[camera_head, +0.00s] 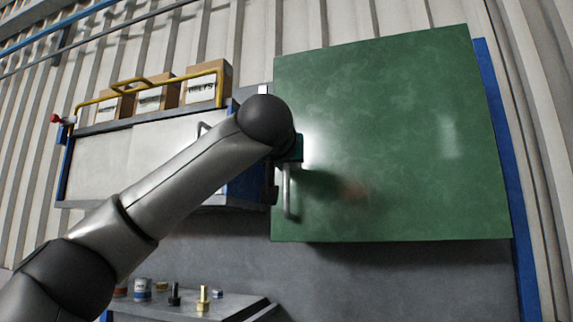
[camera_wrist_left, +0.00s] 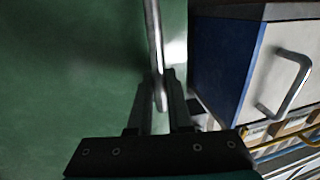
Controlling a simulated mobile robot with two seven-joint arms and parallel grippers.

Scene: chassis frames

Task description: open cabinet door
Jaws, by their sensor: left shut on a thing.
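The cabinet door is a large flat green panel (camera_head: 400,140) at the right of the head view. Its bar handle (camera_head: 287,195) is near the panel's lower left edge. My left gripper (camera_head: 285,170) is at this handle, partly hidden behind my own wrist. In the left wrist view, the two black fingers (camera_wrist_left: 160,92) are on either side of the metal handle (camera_wrist_left: 153,35) and shut on it, with the green door (camera_wrist_left: 70,70) behind. I cannot tell how far the door is ajar. My right gripper is not in view.
A neighbouring cabinet with a white front (camera_head: 110,165) stands left of the door; its handle (camera_wrist_left: 292,85) shows in the wrist view. Boxes (camera_head: 158,95) and a yellow rail sit on top. A low grey surface (camera_head: 235,302) below holds bolts and cans.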

